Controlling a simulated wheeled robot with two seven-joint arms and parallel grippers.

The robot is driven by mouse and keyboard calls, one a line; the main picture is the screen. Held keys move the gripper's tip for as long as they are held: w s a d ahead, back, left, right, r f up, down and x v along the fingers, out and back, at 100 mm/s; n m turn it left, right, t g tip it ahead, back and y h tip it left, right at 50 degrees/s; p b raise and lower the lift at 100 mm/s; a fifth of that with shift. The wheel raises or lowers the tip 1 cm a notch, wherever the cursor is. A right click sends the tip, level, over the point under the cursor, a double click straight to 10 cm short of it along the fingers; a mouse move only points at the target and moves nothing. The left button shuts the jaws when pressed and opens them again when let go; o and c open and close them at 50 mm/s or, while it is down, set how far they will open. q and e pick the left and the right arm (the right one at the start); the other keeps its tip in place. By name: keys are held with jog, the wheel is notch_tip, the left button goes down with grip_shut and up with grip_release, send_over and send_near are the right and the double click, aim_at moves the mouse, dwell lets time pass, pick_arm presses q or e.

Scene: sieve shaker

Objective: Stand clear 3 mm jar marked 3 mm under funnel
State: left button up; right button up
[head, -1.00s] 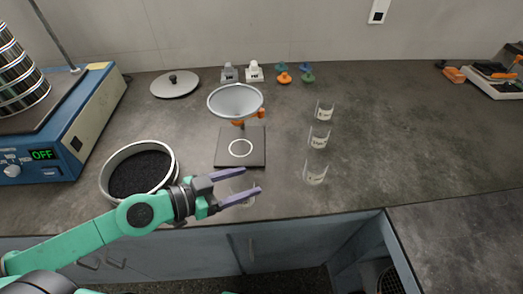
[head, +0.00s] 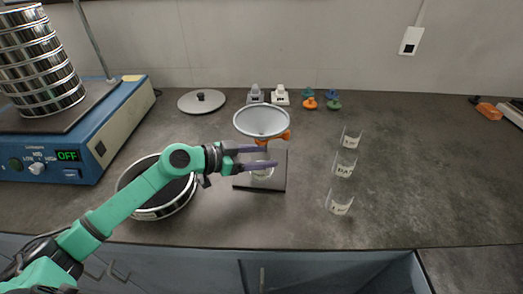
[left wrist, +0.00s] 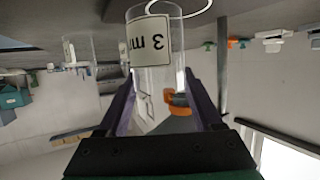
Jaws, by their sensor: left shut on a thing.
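The clear jar (head: 262,173) marked 3 mm is between the fingers of my left gripper (head: 272,156), which is shut on it. In the left wrist view the jar (left wrist: 154,75) fills the gap between the fingers, its label upside down in that picture. The jar is upright over the dark base plate (head: 280,184) of the funnel stand, below the grey funnel (head: 262,121). Part of the plate's white ring (left wrist: 190,8) shows close to the jar's base in the wrist view. I cannot tell whether the jar touches the plate. My right gripper is not in view.
Three clear labelled jars (head: 340,207) stand in a row to the right. A round pan of dark grains (head: 160,207) lies left, under my arm. The blue shaker (head: 85,135) with stacked sieves stands far left. A lid (head: 201,101) and small coloured items are behind.

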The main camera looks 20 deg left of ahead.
aim_at(257, 151)
pick_arm(q)
jog(key=w, duration=0.3)
jog(key=shift+a+f, duration=0.35)
jog(key=o, duration=1.5)
jog(key=shift+f, duration=0.1)
jog(key=b+v, duration=0.1)
jog(key=v, duration=1.1)
jog(key=shift+a+r, duration=0.1)
jog(key=shift+r, duration=0.1)
